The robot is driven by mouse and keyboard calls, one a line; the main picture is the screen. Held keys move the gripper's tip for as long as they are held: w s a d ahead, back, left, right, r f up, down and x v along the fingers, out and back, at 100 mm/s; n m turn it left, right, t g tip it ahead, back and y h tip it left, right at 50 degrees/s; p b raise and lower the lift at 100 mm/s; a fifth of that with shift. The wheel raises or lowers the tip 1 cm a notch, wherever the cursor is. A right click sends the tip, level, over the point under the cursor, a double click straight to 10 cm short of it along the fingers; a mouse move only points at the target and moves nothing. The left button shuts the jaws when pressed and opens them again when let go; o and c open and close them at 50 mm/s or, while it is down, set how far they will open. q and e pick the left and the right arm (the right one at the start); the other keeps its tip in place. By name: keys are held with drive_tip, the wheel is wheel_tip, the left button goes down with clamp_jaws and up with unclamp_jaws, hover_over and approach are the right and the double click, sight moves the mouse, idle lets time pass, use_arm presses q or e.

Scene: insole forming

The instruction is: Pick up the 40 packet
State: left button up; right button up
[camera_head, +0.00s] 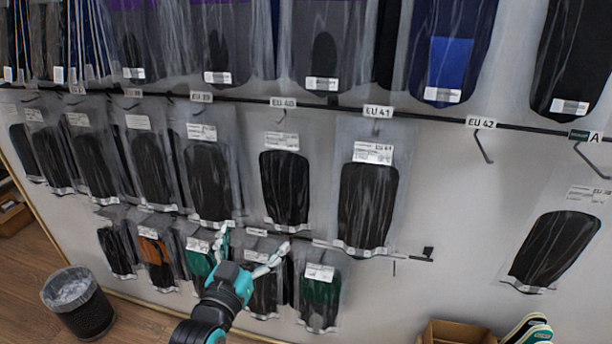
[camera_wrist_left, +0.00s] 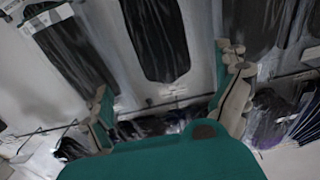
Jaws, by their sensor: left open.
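The 40 packet (camera_head: 285,188) hangs under the "EU 40" label (camera_head: 284,103) in the head view. It is a clear bag with a dark insole shape and a white tag at its top. My left gripper (camera_head: 252,243) is open and empty, with its fingers spread just below the lower end of the 40 packet and apart from it. In the left wrist view my open fingers (camera_wrist_left: 168,85) frame a dark packet (camera_wrist_left: 157,40) beyond them; its size tag is out of frame. My right gripper is not in view.
The 39 packet (camera_head: 209,180) and the 41 packet (camera_head: 368,205) hang on either side. A lower row holds smaller packets, one with a green insole (camera_head: 320,300). The EU 42 hook (camera_head: 484,148) is empty. A bin (camera_head: 78,303) stands on the floor at lower left.

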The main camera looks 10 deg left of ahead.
use_arm(q)
approach(282, 192)
drive_tip(key=w, duration=0.6)
drive_tip(key=w+p, duration=0.1)
drive_tip(key=w, duration=0.2)
drive_tip(key=shift+w+d+f, duration=0.15)
drive_tip(key=shift+w, duration=0.15)
drive_tip(key=shift+s, duration=0.1)
drive_tip(key=c, duration=1.2)
